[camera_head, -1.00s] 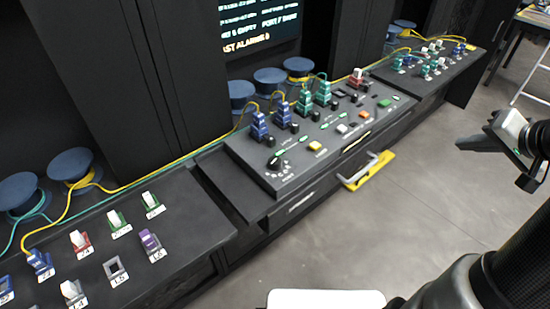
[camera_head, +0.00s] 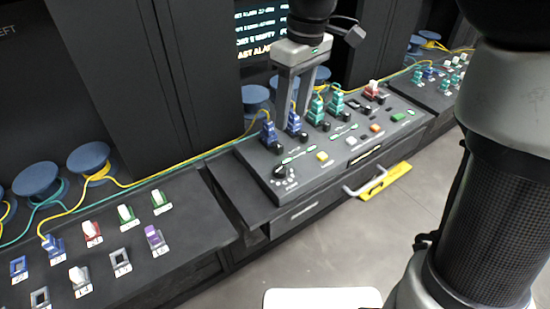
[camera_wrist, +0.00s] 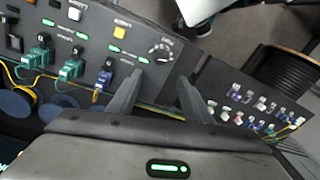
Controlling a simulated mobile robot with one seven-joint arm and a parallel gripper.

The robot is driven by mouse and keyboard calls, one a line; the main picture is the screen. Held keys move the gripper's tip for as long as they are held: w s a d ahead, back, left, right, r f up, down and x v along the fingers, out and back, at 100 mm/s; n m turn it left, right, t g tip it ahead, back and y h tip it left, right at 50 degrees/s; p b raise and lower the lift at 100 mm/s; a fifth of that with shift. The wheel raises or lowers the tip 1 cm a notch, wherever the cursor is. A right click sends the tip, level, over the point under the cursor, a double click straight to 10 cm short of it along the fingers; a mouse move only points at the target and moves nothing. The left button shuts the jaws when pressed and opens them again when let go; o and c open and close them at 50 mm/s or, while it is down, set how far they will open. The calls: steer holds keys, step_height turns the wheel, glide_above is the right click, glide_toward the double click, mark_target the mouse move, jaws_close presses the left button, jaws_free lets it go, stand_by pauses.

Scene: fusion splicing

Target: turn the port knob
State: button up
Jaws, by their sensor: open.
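The port knob (camera_head: 280,171) is a small black dial with white marks around it, at the near left end of the middle console's sloped top. It also shows in the wrist view (camera_wrist: 162,47), just beyond the fingertips. My gripper (camera_head: 293,112) is open and empty, with its fingers pointing down. In the head view it appears above the knob, near the blue plugs (camera_head: 269,132), apart from the knob. In the wrist view the two fingers (camera_wrist: 158,80) stand apart with bare console edge between them.
Blue and green plugs (camera_head: 317,110) with yellow and green cables stand along the console's back. A yellow button (camera_head: 322,156) sits right of the knob.

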mark_target(280, 168)
steer(key=shift+n+h, duration=0.6)
steer(key=f+b, duration=0.1)
steer(key=f, duration=0.4)
steer(key=a+f+b, duration=0.1)
steer(key=f, duration=0.4)
steer(key=a+f+b, duration=0.1)
steer(key=f, duration=0.5)
steer(key=shift+s+a, duration=0.1)
steer(key=shift+s, duration=0.1)
steer(key=shift+r, duration=0.1)
steer(key=c, duration=1.1)
